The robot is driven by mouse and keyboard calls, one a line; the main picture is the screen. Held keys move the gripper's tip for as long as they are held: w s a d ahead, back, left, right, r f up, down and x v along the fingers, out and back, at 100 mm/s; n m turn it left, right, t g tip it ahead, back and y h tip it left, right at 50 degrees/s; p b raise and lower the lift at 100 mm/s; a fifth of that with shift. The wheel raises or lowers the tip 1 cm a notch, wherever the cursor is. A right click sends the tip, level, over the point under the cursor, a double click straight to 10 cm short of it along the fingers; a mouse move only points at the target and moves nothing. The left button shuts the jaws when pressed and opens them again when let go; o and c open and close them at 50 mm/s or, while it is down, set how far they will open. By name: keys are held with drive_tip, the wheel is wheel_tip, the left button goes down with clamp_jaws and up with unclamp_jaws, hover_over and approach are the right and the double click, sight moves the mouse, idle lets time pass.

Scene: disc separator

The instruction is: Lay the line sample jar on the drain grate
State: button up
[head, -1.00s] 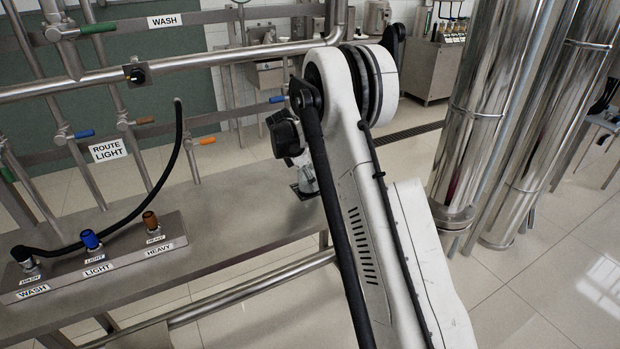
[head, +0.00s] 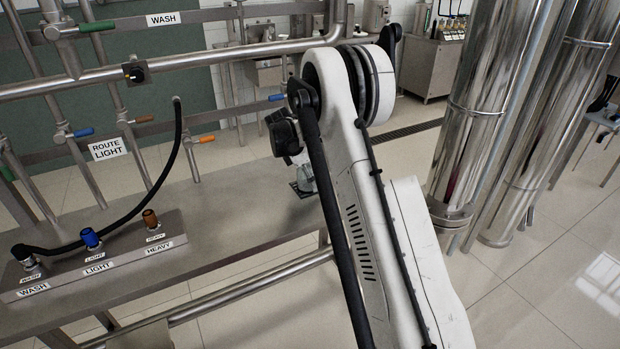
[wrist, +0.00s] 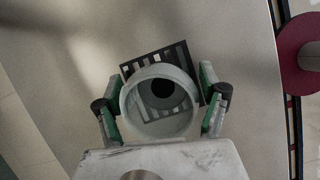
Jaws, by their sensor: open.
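A clear, round jar (wrist: 138,106) is between the two green-padded fingers of my gripper (wrist: 160,85) in the wrist view, seen nearly end-on from its rim. My gripper is open around it; I cannot tell whether a pad still touches. The dark slotted drain grate (wrist: 135,66) lies under the jar and shows past its far side and through it. In the head view the jar (head: 305,178) appears upright at the grate (head: 298,190) on the steel bench, partly hidden by my arm. Contact at its base is not clear.
A manifold block (head: 120,255) with WASH, LIGHT and HEAVY ports and a black hose (head: 180,140) stands on the bench (head: 235,210) at left. Pipes with coloured valve handles rise behind. Shiny steel columns (head: 475,120) stand at right. The bench around the grate is clear.

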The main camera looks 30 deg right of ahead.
drive_tip(key=r, duration=0.1)
drive_tip(key=w+r+p, duration=0.1)
drive_tip(key=r, duration=0.1)
drive_tip(key=a+r+p, duration=0.1)
drive_tip(key=r, duration=0.1)
drive_tip(key=shift+w, duration=0.2)
drive_tip(key=s+a+r+m+t+y, duration=0.15)
drive_tip(key=s+a+r+m, duration=0.25)
drive_tip(key=s+a+r, duration=0.45)
drive_tip(key=s+a+r+m+t+y, duration=0.1)
drive_tip(key=s+a+r+m+t, duration=0.3)
drive_tip(key=s+r, duration=0.75)
drive_tip(key=s+a+m+t+y, duration=0.1)
drive_tip(key=s+a+m, duration=0.3)
drive_tip(key=s, duration=0.7)
drive_tip(key=s+a+f+m+t+y, duration=0.1)
drive_tip(key=s+a+m, duration=0.2)
drive_tip(key=s, duration=0.8)
drive_tip(key=shift+s+a+f+m, duration=0.15)
drive_tip(key=shift+a+f+m, duration=0.2)
drive_tip(key=shift+a, duration=0.75)
